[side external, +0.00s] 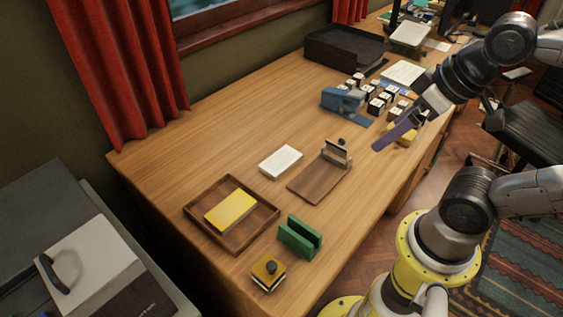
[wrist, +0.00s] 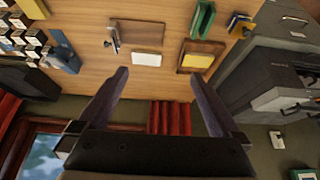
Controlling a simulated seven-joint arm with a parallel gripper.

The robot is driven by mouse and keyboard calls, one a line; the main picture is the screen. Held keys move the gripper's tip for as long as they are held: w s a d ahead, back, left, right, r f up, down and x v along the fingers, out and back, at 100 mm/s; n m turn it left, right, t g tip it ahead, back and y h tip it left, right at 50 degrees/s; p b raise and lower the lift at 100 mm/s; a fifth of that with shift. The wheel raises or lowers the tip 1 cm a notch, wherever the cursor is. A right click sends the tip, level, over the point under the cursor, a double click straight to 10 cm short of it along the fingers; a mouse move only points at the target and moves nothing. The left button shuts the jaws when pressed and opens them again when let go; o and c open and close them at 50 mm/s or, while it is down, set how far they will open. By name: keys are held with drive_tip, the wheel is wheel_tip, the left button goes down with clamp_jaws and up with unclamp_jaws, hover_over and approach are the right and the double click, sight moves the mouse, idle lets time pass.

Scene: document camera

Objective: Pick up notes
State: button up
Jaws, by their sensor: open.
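A yellow block that looks like a note pad (side external: 231,211) lies in a shallow brown wooden tray (side external: 258,238) on the desk. It also shows in the wrist view (wrist: 196,61), in its tray at upper right. A white pad (side external: 281,162) lies flat on the desk behind the tray, and in the wrist view (wrist: 146,59) near the centre. My gripper (side external: 385,143) is raised at the desk's right side, well away from both pads. Its two purple fingers are spread wide with nothing between them in the wrist view (wrist: 160,76).
A brown clipboard-like board (side external: 318,184), a green slotted holder (side external: 299,238) and a yellow-and-black stamp-like item (side external: 268,273) stand nearby. A blue device (side external: 343,101), several small white-topped blocks (side external: 377,105) and a black tray (side external: 343,47) are further back. The desk's left part is clear.

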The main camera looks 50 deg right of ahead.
drive_tip(key=w+r+n, duration=0.5)
drive_tip(key=n, duration=0.2)
drive_tip(key=n+g, duration=0.6)
drive_tip(key=n, duration=0.5)
hover_over(281, 160)
wheel_tip(281, 160, down, 29)
drive_tip(key=shift+w+r, duration=0.1)
drive_tip(key=shift+w, duration=0.05)
drive_tip(key=shift+d+f, duration=0.1)
drive_tip(key=shift+f, duration=2.95)
drive_tip(key=c, duration=1.2)
